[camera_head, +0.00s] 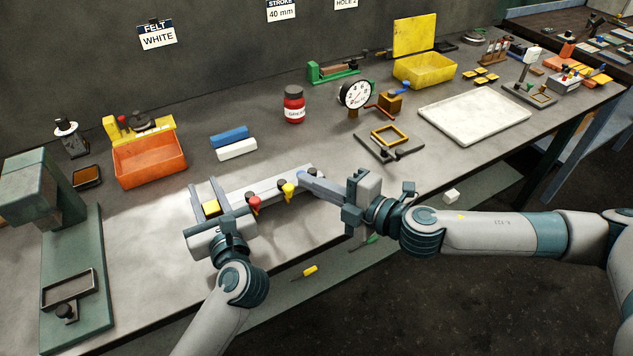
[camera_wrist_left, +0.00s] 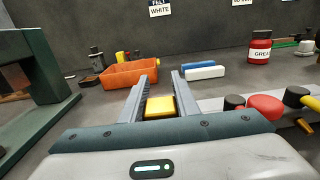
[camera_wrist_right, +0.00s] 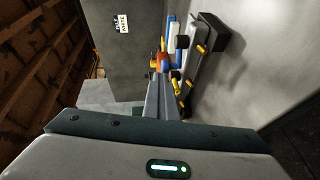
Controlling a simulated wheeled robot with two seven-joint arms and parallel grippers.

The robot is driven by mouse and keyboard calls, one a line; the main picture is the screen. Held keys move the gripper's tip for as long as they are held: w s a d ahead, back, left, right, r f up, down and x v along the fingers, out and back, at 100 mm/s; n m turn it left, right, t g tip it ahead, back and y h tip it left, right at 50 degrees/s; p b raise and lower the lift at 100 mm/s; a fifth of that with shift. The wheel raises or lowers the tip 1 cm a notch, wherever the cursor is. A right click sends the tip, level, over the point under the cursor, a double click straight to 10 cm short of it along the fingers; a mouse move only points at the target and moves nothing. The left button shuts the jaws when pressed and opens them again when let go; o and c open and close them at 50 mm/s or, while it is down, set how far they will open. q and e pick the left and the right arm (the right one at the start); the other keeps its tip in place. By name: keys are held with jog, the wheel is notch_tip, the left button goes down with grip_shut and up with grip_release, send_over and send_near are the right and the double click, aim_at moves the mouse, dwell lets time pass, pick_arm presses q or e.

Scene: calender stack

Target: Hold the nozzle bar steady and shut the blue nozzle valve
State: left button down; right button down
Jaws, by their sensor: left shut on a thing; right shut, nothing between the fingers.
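The grey nozzle bar (camera_head: 265,186) lies on the table, with a red valve (camera_head: 253,204) and a yellow valve (camera_head: 288,190) showing near its middle. My left gripper (camera_head: 203,187) is shut on a yellow block (camera_head: 211,208) at the bar's left end; this block also shows between the fingers in the left wrist view (camera_wrist_left: 160,106). My right gripper (camera_head: 303,175) is shut and empty, its tips by the bar's right end near a dark cap. A blue part (camera_wrist_right: 166,58) shows just beyond its tips in the right wrist view. The blue valve's handle is not clear in the head view; whether the tips touch it, I cannot tell.
Blue and white blocks (camera_head: 236,150) lie behind the bar. An orange bin (camera_head: 150,162), red grease jar (camera_head: 293,105) and round gauge (camera_head: 355,94) stand farther back. A green press (camera_head: 45,190) is at the left. A white tray (camera_head: 475,117) is at the right.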

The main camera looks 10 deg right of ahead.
jog(key=shift+s+d+f, duration=0.1)
jog(key=shift+f, duration=0.3)
jog(key=shift+s+r, duration=0.25)
jog(key=shift+s, duration=0.45)
jog(key=r+v, duration=0.1)
jog(key=v, duration=1)
jog(key=shift+s, duration=0.55)
